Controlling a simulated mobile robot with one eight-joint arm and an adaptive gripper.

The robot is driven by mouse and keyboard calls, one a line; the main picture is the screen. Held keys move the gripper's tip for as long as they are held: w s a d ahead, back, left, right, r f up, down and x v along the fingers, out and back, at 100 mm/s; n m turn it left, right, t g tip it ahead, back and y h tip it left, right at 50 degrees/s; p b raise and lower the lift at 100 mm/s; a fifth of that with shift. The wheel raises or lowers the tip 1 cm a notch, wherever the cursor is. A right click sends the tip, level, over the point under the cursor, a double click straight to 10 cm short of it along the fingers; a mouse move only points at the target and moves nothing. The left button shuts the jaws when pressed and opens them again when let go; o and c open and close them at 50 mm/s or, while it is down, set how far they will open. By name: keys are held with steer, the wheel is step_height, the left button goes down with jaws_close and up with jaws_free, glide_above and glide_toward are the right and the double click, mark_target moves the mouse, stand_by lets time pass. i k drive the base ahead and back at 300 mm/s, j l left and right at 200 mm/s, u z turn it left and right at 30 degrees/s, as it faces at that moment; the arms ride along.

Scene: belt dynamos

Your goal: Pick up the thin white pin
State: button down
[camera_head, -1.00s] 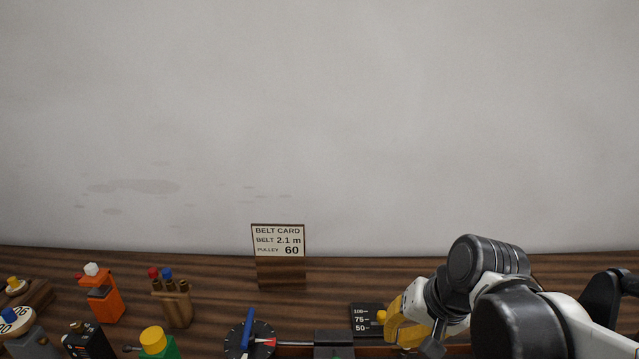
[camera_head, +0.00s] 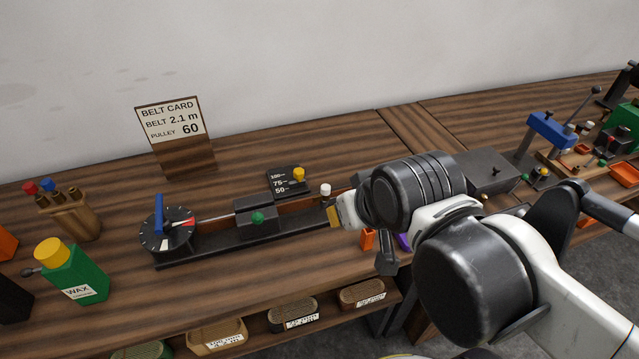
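A small white-topped peg (camera_head: 325,189) stands by the right part of the black rail (camera_head: 215,245). It may be the thin white pin, but it is too small to be sure. My gripper (camera_head: 335,216) is just below and to the right of it in the picture, with a yellow finger pad showing. The rest of my gripper is hidden behind my dark wrist, so I cannot see its opening or whether it touches anything.
A dial with a blue lever (camera_head: 163,227) is at the rail's left end, and a green-knobbed block (camera_head: 257,219) sits on the rail. A green wax bottle (camera_head: 75,276) is front left. Brushes (camera_head: 293,313) lie on a lower shelf.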

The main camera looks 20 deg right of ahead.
mark_target(325, 189)
steer(key=l+u, duration=0.2)
steer(key=u, duration=0.2)
steer(key=i+l+u, duration=0.1)
steer(key=l+u, duration=0.15)
steer(key=u, duration=0.15)
steer(key=l+u, duration=0.25)
steer(key=u, duration=0.15)
steer(key=l+u, duration=0.2)
steer(key=u, duration=0.2)
steer(key=k, duration=0.05)
